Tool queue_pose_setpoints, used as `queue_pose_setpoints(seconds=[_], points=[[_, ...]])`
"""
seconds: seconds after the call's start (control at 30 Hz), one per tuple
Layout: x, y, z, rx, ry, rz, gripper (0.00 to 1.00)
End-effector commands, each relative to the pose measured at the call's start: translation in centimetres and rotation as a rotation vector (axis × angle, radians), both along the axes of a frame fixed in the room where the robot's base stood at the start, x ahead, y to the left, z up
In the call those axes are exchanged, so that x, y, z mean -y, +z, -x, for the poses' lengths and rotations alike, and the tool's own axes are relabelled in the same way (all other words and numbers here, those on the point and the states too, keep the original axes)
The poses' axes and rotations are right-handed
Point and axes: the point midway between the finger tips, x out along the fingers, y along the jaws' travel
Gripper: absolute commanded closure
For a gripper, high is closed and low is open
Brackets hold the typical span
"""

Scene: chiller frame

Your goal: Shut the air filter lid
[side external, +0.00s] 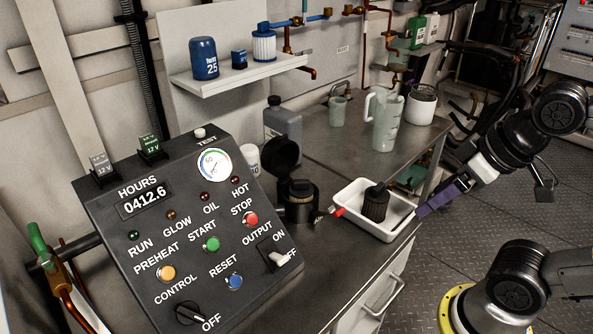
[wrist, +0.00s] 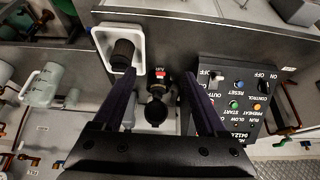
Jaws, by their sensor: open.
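The air filter housing (side external: 299,208) is a black round canister on the bench, beside the control panel. Its round black lid (side external: 283,153) stands open, tilted up at the back. A dark cylindrical piece (side external: 301,187) shows in the housing's mouth. In the wrist view the lid (wrist: 156,113) and the housing with its red label (wrist: 160,73) lie between my fingers. My gripper (wrist: 159,76) is open and empty, with dark purple fingers. In the side view my gripper (side external: 422,211) is to the right of the housing, by the tray's right edge, apart from the lid.
A white tray (side external: 347,200) with a black pleated filter (side external: 375,204) stands right of the housing. The sloped control panel (side external: 183,258) is close on the left. A grey bottle (side external: 284,124) is behind the lid.

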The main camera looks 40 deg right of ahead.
Motion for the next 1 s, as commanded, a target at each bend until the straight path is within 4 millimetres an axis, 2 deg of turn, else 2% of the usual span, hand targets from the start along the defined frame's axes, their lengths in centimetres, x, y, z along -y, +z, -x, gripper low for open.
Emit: queue_pose_setpoints(seconds=[0.03, 0.1, 0.17, 0.27, 0.37, 0.5, 0.7, 0.83, 1.0], points=[[0.0, -0.1, 0.1, -0.005, 0.000, 0.000, 0.36], [0.0, -0.3, 0.6, -0.031, -0.001, 0.000, 0.45], [0.0, 0.4, 0.8, -0.044, -0.003, -0.001, 0.45], [0.0, 3.5, 0.3, -0.036, -0.004, -0.002, 0.45], [0.0, 7.1, -1.3, -0.051, -0.005, -0.003, 0.45], [0.0, 11.8, -4.3, -0.089, -0.006, -0.004, 0.45], [-0.1, 17.2, -10.2, -0.157, -0.007, -0.005, 0.45], [-0.2, 19.2, -14.3, -0.203, -0.007, -0.005, 0.45], [-0.4, 20.1, -20.0, -0.262, -0.006, -0.004, 0.45]])
